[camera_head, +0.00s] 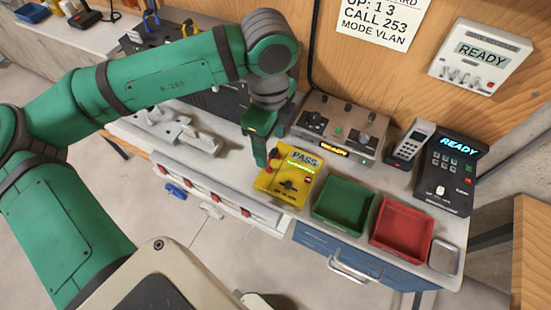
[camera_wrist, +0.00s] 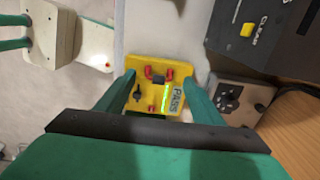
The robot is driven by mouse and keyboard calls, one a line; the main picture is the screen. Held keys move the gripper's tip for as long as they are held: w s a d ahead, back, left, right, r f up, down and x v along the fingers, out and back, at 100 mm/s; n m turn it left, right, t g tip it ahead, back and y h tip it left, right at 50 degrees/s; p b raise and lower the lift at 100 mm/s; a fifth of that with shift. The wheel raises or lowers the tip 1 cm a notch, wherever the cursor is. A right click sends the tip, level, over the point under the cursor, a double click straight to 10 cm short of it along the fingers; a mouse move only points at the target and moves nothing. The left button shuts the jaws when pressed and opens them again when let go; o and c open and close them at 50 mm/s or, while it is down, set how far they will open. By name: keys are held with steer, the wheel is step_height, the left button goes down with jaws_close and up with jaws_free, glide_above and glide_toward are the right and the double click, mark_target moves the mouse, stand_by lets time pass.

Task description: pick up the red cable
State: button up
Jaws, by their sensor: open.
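A yellow tester (camera_head: 287,174) with a lit PASS display sits on the bench at its front edge. Small red parts (camera_head: 273,160) show at its upper left, beside my gripper; they also show in the wrist view (camera_wrist: 150,72), on the yellow face between my fingers. I cannot tell whether they are the red cable's plugs or fixed sockets, and no long red cable is clear. My gripper (camera_head: 262,152) points down over the tester's left part. In the wrist view my gripper (camera_wrist: 160,82) is open, one finger on each side of the tester, with nothing held.
Green tray (camera_head: 342,204) and red tray (camera_head: 401,229) stand right of the tester. A grey box (camera_head: 340,128) is behind it, with a handset (camera_head: 412,143) and black READY unit (camera_head: 450,168) farther right. A pale rail with red parts (camera_head: 218,197) runs along the bench front.

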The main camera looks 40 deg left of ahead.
mark_target(272, 151)
steer(key=f, duration=0.3)
steer(key=shift+w+d, duration=0.1)
steer(key=shift+d, duration=0.2)
steer(key=shift+w+f, duration=0.2)
steer(key=shift+d, duration=0.15)
steer(key=c, duration=0.8)
steer(key=shift+s, duration=0.1)
steer(key=c, duration=0.3)
steer(key=shift+s+a, duration=0.2)
steer(key=shift+a, duration=0.15)
